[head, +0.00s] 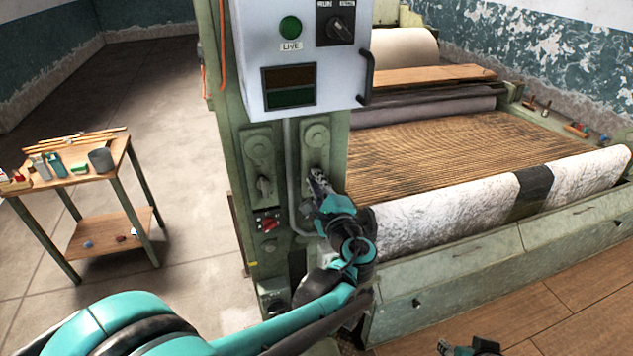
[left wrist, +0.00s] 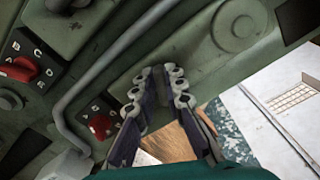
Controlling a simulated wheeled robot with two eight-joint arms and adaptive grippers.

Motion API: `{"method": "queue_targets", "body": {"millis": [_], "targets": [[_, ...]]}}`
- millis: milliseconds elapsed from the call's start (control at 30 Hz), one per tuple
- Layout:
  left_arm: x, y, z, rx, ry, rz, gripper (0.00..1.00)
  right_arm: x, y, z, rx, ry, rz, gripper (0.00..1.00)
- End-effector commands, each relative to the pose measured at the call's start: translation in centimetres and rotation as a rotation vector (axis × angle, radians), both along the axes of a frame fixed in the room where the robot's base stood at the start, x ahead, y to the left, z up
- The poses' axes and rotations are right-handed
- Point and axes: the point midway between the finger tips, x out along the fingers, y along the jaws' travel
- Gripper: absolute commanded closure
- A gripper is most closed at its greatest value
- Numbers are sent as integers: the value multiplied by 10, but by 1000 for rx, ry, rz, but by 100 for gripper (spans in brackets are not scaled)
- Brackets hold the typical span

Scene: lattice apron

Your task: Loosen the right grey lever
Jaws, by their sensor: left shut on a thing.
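The green machine post carries two round grey-green plates with levers below them. The left grey lever (head: 263,187) hangs below the left plate, free of any gripper. My left gripper (head: 318,178) is at the spot below the right plate (head: 316,135), shut on the right grey lever, which its fingers hide almost wholly. In the left wrist view the two dark fingers (left wrist: 160,82) point up at the green panel, with the lever hardly visible between them. Part of my right gripper (head: 470,347) shows at the bottom edge, away from the machine; its jaw state is unclear.
Red selector knobs sit on the panel below the levers (head: 269,224). A grey pipe (left wrist: 70,105) runs between the lever columns. A control box (head: 290,60) with a handle is above. Rolled cloth (head: 450,210) lies to the right. A wooden cart (head: 85,165) stands left on open floor.

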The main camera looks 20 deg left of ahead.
Motion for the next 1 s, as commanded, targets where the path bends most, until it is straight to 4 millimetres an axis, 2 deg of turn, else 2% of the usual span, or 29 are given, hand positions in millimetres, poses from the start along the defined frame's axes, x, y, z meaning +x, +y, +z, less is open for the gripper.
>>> {"method": "queue_targets", "body": {"millis": [267,300,367,400,1000], "targets": [[2,0,3,5,-3,0,100,0,0,0,0,0,0,60],[2,0,3,5,-3,0,86,0,0,0,0,0,0,60],[2,0,3,5,-2,-1,71,0,0,0,0,0,0,60],[2,0,2,5,-2,-1,68,0,0,0,0,0,0,60],[-5,-5,1,3,0,-3,68,0,0,0,0,0,0,60]]}}
